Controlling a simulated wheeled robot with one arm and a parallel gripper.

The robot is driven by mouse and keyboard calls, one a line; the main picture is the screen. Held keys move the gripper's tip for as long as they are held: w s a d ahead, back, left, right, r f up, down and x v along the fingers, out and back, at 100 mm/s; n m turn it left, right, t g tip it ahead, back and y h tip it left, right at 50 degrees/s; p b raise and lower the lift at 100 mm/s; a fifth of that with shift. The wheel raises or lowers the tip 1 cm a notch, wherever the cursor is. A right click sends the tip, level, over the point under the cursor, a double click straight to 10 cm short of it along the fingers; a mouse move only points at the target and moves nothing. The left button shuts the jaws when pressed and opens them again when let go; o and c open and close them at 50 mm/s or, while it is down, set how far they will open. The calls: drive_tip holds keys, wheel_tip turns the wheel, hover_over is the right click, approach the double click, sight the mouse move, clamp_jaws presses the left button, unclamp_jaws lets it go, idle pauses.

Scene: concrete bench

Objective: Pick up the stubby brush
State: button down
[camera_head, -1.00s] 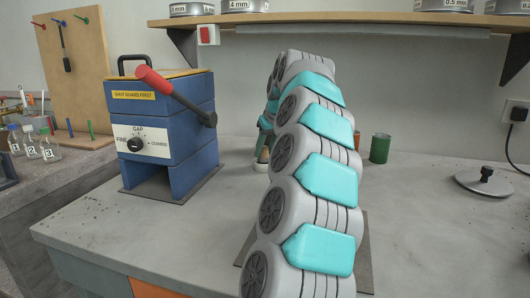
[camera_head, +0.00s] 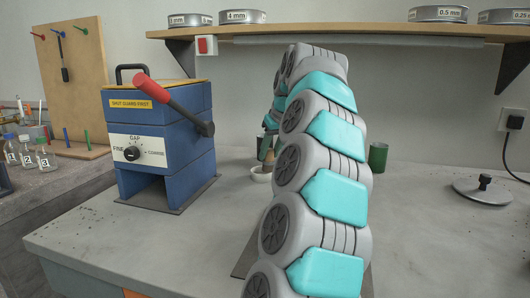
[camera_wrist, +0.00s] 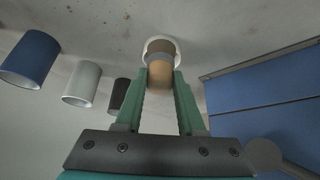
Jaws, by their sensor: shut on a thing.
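The stubby brush (camera_wrist: 160,76) shows in the wrist view as a short tan piece with a grey band and a browner part beyond it. My gripper (camera_wrist: 163,77) has its two green fingers closed on the tan part from both sides. The browner end lies against a small white bowl (camera_wrist: 151,41); whether it touches the bowl I cannot tell. In the head view the white bowl (camera_head: 260,176) stands on the bench behind my arm. My arm hides most of the gripper and brush there.
A blue machine (camera_head: 165,165) with a red-handled lever (camera_head: 170,96) stands left of my arm. The wrist view shows blue (camera_wrist: 30,58), white (camera_wrist: 82,84) and black (camera_wrist: 119,94) cups. A shelf (camera_head: 380,30) hangs above.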

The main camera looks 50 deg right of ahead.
drive_tip(key=s+a+r+b, duration=0.1)
drive_tip(key=s+a, duration=0.2)
drive_tip(key=s, duration=0.9)
drive_tip(key=shift+b, duration=0.35)
drive_tip(key=c, duration=1.1)
unclamp_jaws()
drive_tip(key=shift+w, duration=0.1)
clamp_jaws()
drive_tip(key=shift+d, duration=0.1)
